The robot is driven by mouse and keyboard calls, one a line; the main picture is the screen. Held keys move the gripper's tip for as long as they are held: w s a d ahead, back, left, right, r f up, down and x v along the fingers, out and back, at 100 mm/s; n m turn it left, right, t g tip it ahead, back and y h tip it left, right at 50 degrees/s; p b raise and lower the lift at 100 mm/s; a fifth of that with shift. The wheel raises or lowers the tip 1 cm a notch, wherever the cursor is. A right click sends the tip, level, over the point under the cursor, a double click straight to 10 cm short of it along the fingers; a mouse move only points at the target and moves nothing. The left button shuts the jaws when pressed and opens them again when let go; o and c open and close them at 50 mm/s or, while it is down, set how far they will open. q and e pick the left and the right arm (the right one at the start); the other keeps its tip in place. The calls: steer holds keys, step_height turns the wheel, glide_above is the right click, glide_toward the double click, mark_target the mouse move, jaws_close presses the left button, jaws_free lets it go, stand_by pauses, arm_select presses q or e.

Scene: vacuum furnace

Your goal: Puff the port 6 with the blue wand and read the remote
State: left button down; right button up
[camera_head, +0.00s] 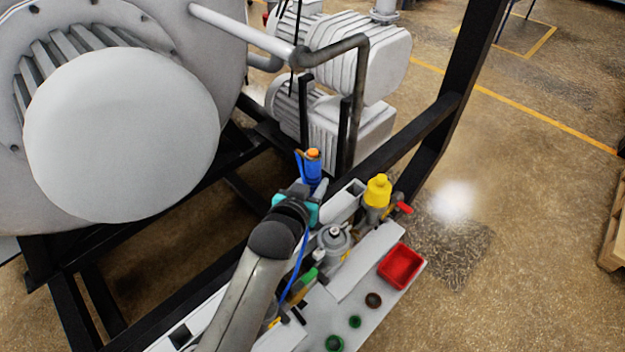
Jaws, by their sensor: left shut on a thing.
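My left gripper (300,190) is over the white shelf (362,265) on the black frame, with teal parts showing beside its dark wrist. It is shut on the blue wand (314,168), a short blue cylinder with an orange top. The wand stands roughly upright just beyond the gripper; its lower end is hidden. A thin blue line hangs down beside my arm. I cannot make out a number that marks port 6, nor a remote. My right gripper is not in view.
A yellow-capped fitting (377,190) with a red handle stands right of the wand. A grey round fitting (334,240) is nearer. A red tray (402,266) and green and brown rings lie on the shelf. The large furnace end (120,135) fills the left; a grey pump (355,50) stands behind.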

arm_select(q)
steer(key=shift+f+b, duration=2.65)
steer(key=shift+f, duration=0.6)
steer(key=shift+c, duration=1.9)
jaws_free()
steer(key=shift+f, duration=0.1)
steer(key=shift+s, duration=0.15)
steer(key=v, duration=1.5)
steer(key=shift+p, duration=0.4)
